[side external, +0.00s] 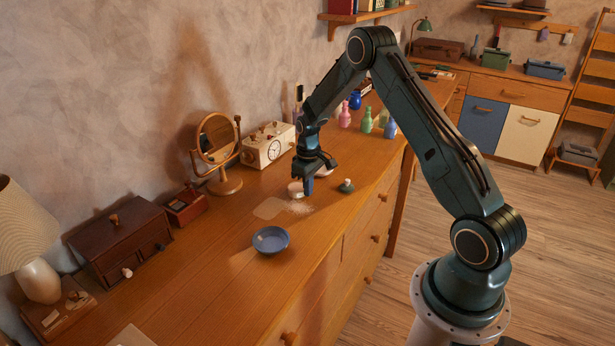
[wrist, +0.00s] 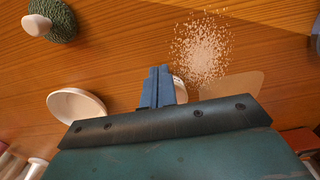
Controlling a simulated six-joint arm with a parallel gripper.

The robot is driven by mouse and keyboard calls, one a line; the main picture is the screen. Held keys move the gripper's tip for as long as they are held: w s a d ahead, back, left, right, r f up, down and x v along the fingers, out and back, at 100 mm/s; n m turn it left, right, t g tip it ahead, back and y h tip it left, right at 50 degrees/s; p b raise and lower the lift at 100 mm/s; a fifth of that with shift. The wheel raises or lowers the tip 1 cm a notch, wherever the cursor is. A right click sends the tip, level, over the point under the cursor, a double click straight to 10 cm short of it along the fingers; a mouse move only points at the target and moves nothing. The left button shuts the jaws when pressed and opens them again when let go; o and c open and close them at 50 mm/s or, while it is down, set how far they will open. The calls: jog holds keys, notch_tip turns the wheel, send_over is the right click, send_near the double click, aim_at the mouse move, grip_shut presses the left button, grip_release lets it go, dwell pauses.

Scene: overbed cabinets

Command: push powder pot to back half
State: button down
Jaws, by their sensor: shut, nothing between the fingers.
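A small white round pot (side external: 295,188), which looks like the powder pot, stands on the wooden dresser top beside the spilled powder. My gripper (side external: 308,192) points down right next to it, with its blue fingers shut and nothing between them. In the wrist view the fingers (wrist: 159,70) are together, and only a pale sliver of the pot (wrist: 180,88) shows beside them. Most of it is hidden there, so I cannot tell whether they touch. The spilled powder (wrist: 201,50) lies near the fingertips and also shows in the side view (side external: 300,208).
A white dish (wrist: 75,104) and a green puff with a white knob (wrist: 37,25) are nearby. A blue bowl (side external: 271,240) stands toward the front. A round mirror (side external: 216,138) and a cream clock box (side external: 267,146) stand along the wall. Coloured bottles (side external: 367,120) stand farther back.

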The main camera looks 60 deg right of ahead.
aim_at(293, 185)
jog(key=shift+w, duration=2.25)
jog(key=shift+w, duration=0.2)
jog(key=shift+w, duration=1.85)
jog(key=shift+s, duration=0.15)
jog(key=shift+s, duration=1.4)
jog(key=shift+s+r, duration=1)
jog(key=shift+r, duration=0.25)
jog(key=shift+s+r, duration=1)
jog(key=shift+r, duration=0.25)
